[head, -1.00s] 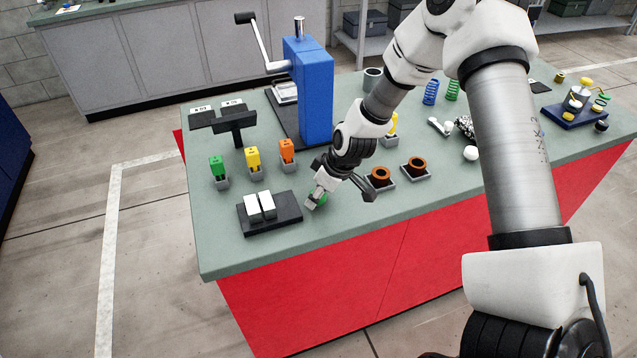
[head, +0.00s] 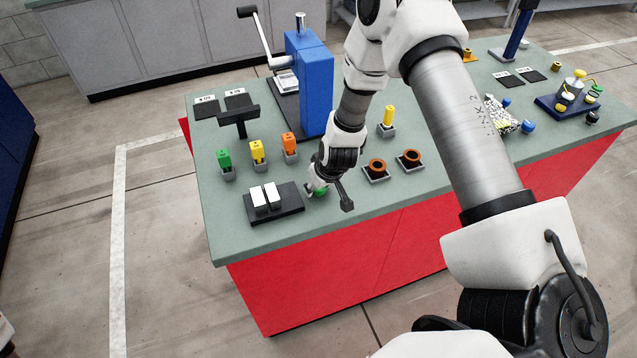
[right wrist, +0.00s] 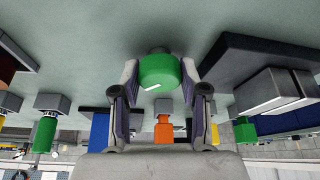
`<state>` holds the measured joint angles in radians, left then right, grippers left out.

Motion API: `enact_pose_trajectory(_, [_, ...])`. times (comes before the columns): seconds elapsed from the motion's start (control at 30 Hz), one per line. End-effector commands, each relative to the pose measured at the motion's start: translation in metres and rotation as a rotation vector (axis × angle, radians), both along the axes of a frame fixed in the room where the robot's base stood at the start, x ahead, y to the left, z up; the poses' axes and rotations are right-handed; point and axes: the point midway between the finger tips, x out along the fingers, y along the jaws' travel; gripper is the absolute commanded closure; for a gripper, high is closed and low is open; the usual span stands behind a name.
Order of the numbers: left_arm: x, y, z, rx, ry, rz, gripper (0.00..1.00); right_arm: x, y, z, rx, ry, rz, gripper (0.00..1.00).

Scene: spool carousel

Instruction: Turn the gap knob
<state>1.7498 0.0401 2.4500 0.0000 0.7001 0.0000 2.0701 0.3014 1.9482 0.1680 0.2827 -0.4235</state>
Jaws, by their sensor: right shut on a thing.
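The green knob (head: 321,191) stands on the front part of the bench, just right of the black base with two white blocks. My right gripper (head: 317,187) is over it and covers most of it in the head view. In the right wrist view the green knob (right wrist: 160,71) shows clearly, with a white pointer line on its face. The right gripper's fingers (right wrist: 160,84) are on both sides of it, shut on it. My left gripper is not in view.
The black base (head: 287,212) with white blocks is close left of the knob. Orange (head: 290,142), yellow (head: 257,151) and green (head: 224,160) plugs stand behind. Two copper-coloured rings (head: 377,166) in holders are to the right. A blue crank press (head: 316,90) stands further back.

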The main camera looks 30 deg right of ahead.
Motion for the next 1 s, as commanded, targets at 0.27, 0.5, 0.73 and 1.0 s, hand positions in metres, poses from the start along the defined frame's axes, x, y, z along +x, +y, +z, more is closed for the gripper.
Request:
enact_pose_trajectory(0.27, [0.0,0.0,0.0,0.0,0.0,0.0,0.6,0.0,0.0,0.0,0.0,-0.001,0.001,0.91])
enact_pose_trajectory(0.5, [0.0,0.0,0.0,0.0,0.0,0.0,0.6,0.0,0.0,0.0,0.0,-0.001,0.001,0.32])
enact_pose_trajectory(0.73, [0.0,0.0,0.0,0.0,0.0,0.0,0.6,-0.001,0.0,0.007,0.0,-0.003,0.0,0.32])
enact_pose_trajectory(1.0, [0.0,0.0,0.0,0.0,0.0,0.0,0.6,-0.024,0.001,0.063,0.004,-0.004,-0.002,0.32])
